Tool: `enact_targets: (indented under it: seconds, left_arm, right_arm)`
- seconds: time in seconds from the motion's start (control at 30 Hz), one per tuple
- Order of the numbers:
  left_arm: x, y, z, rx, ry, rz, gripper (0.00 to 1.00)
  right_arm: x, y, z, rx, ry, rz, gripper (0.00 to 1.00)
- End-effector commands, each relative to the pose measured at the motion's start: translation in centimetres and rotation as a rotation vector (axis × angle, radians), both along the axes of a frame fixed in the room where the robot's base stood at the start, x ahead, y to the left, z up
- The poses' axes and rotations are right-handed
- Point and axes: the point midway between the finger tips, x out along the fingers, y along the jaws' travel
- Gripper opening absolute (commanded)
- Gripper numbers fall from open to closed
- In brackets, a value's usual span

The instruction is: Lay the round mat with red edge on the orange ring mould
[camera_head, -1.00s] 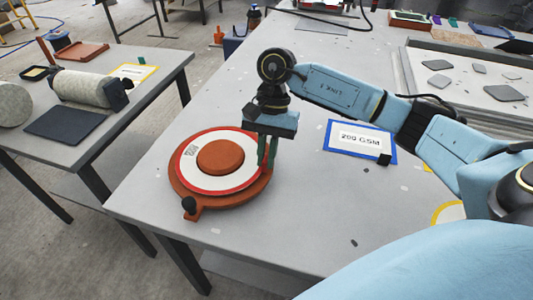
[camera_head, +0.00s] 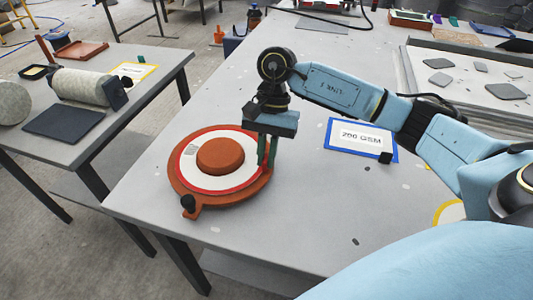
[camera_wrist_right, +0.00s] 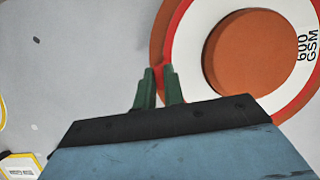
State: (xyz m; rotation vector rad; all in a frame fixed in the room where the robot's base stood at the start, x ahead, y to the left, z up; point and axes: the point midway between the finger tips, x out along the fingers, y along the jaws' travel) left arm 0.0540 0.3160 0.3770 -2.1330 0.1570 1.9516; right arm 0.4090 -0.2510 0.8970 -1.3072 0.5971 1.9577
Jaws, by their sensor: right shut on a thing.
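The round mat with red edge (camera_head: 204,180) is white with a red rim and a hole in the middle. It lies around the raised centre of the orange ring mould (camera_head: 196,202), whose outer rim and black-knobbed tab show at the front left. The mat also shows in the right wrist view (camera_wrist_right: 190,45), with "600 GSM" printed on it, around the orange centre of the mould (camera_wrist_right: 250,55). My right gripper (camera_head: 267,163) is shut on the mat's red edge at its right side; its green fingertips (camera_wrist_right: 160,82) meet at the edge. My left gripper is not in view.
A blue-framed "290 GSM" card (camera_head: 360,140) with a small black block (camera_head: 386,158) lies to the right. A shallow tray with grey pieces (camera_head: 410,75) stands at the back right. A second table (camera_head: 150,75) with rolls stands at the left.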

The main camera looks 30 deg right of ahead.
Motion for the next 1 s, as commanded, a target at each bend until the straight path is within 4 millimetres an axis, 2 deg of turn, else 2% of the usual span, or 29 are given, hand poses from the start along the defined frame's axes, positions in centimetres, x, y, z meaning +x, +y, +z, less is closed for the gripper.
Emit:
enact_targets:
  seconds: [0.43, 0.47, 0.63, 1.0]
  left_arm:
    - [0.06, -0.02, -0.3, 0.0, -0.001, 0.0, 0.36]
    - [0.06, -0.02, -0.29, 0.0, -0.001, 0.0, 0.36]
    - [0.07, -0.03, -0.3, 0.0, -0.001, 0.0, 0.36]
    - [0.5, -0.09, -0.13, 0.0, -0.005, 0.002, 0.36]
  right_arm:
    - [-0.01, -0.01, -0.13, 0.0, 0.0, 0.0, 0.0]
    - [-0.01, -0.01, -0.13, 0.0, 0.0, 0.0, 0.14]
    - [0.0, -0.01, -0.13, 0.0, 0.0, 0.0, 0.36]
    - [-0.01, -0.02, -0.17, 0.0, 0.0, -0.001, 0.36]
